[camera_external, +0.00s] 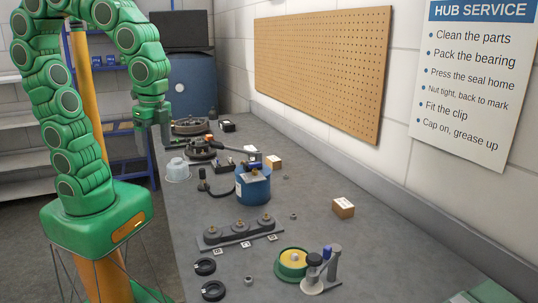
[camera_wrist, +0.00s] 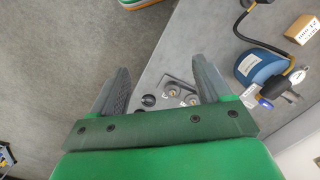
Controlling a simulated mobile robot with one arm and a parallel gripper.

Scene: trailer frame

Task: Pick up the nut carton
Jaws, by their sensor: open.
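Two small brown cartons with white labels show in the external view. One carton (camera_external: 273,162) stands just behind the blue canister, and the other carton (camera_external: 343,208) stands alone nearer the wall. I cannot tell from the labels which is the nut carton. The wrist view shows one carton (camera_wrist: 302,29) at the upper right, apparently the one behind the canister. My gripper (camera_external: 153,142) hangs at the bench's left edge, away from both cartons. In the wrist view my gripper (camera_wrist: 160,66) has its fingers wide apart with nothing held between them.
The blue canister (camera_external: 253,187) with its black hose (camera_external: 215,188) stands mid-bench. A rack of grey hubs (camera_external: 240,232), black rings (camera_external: 205,267) and a green-and-yellow dish (camera_external: 291,263) lie nearer. A clear tub (camera_external: 177,170) is near the left edge. Bench around the nearer carton is clear.

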